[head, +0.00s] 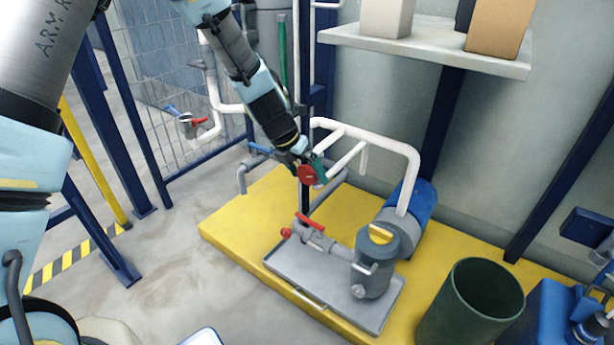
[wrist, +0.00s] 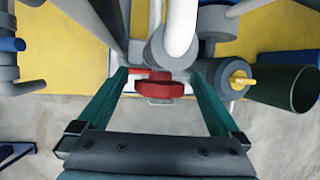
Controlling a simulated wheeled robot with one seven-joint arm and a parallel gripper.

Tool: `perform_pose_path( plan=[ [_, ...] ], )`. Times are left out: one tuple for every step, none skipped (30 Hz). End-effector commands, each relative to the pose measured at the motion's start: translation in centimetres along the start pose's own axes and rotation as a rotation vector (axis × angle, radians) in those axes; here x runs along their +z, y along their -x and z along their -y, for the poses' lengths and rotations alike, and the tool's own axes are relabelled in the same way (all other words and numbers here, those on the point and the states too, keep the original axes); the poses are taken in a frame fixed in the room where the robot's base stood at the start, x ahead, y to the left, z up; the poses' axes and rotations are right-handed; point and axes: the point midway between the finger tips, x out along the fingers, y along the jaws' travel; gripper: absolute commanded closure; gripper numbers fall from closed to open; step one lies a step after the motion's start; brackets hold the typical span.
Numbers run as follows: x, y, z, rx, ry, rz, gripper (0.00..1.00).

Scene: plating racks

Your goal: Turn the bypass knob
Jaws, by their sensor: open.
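A round red knob (head: 307,177), with no readable label, sits at the upper end of the pipework above the yellow platform. In the wrist view the red knob (wrist: 159,88) lies between my two green fingers. My gripper (head: 303,163) is open and reaches down to it. The wrist view shows my gripper (wrist: 160,76) with a finger on each side and a visible gap at both sides of the knob. I cannot tell its depth between the fingers exactly. In the head view my gripper partly hides the area behind the knob.
A grey pump (head: 376,265) with a yellow handle stands on a grey tray (head: 330,298). A red lever (head: 310,221) and a smaller red knob (head: 286,232) are below. White pipes (head: 385,145) rise beside my gripper. A green bin (head: 470,300) stands at right.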

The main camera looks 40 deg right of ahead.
Motion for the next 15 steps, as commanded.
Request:
perform_pose_path(
  plan=[
    [0.0,-0.18,0.01,0.0,0.0,0.0,0.0],
    [0.01,-0.2,0.01,0.0,0.0,0.0,0.0],
    [0.01,-0.21,0.01,0.0,0.0,0.0,0.0],
    [0.02,-0.2,0.01,0.0,0.0,0.0,0.0],
    [0.01,-0.19,0.01,0.0,0.0,0.0,0.0],
    [0.01,-0.18,0.01,0.0,0.0,0.0,0.0],
    [0.01,-0.18,0.01,0.0,0.0,0.0,0.0],
    [0.01,-0.17,0.01,0.0,0.0,0.0,0.0],
    [0.01,-0.17,0.01,0.0,0.0,0.0,0.02],
    [0.0,-0.17,0.0,0.0,0.0,0.0,0.06],
    [0.0,-0.17,0.01,0.0,0.0,0.0,0.09],
    [0.0,-0.16,0.0,0.0,0.0,0.0,0.14],
    [-0.01,-0.16,0.0,0.0,0.0,0.0,0.17],
    [-0.01,-0.16,0.0,0.0,0.0,0.0,0.2],
    [-0.01,-0.16,0.0,0.0,0.0,0.0,0.25]
  ],
)
